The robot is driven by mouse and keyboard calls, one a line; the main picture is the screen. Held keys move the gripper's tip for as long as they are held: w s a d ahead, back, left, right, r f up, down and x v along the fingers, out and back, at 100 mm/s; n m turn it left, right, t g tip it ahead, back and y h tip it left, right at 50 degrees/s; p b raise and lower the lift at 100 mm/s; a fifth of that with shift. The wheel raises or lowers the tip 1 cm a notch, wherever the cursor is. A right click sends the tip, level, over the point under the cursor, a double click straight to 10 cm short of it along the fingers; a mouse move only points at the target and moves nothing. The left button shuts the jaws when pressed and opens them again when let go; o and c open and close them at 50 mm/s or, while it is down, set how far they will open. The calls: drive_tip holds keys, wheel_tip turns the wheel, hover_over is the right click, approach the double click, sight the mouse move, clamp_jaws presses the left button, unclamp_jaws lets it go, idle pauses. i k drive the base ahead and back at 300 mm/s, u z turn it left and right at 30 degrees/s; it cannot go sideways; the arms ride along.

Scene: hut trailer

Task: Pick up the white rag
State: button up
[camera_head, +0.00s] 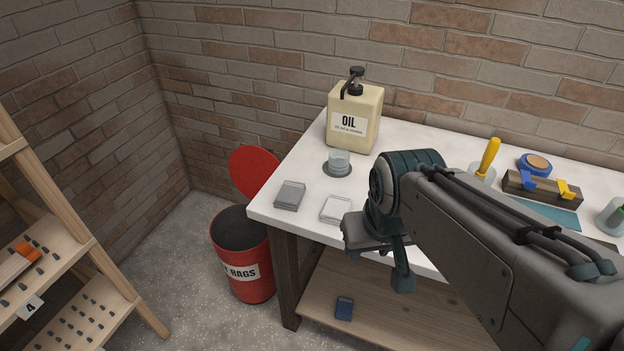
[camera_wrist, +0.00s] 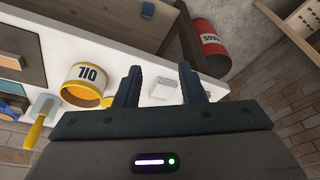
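The white rag (camera_head: 336,209) appears as a small flat white square near the front edge of the white tabletop, just left of my gripper. In the wrist view a small white square (camera_wrist: 165,89), which looks like the same rag, shows between and beyond my fingers. My gripper (camera_head: 382,258) is at the table's front edge, right of the rag. In the wrist view my gripper (camera_wrist: 160,78) has its two fingers apart with nothing held between them. It is apart from the rag.
A grey square (camera_head: 290,195) lies left of the rag. Behind stand a clear round container (camera_head: 339,163) and a beige oil bottle (camera_head: 354,118). A yellow tin marked OIL (camera_wrist: 86,84) shows in the wrist view. A red rags bin (camera_head: 244,275) stands open left of the table.

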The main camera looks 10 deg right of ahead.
sight(337, 205)
drive_tip(key=i, duration=0.2)
drive_tip(key=u, duration=1.85)
drive_tip(key=i, duration=1.3)
drive_tip(key=z, duration=3.5)
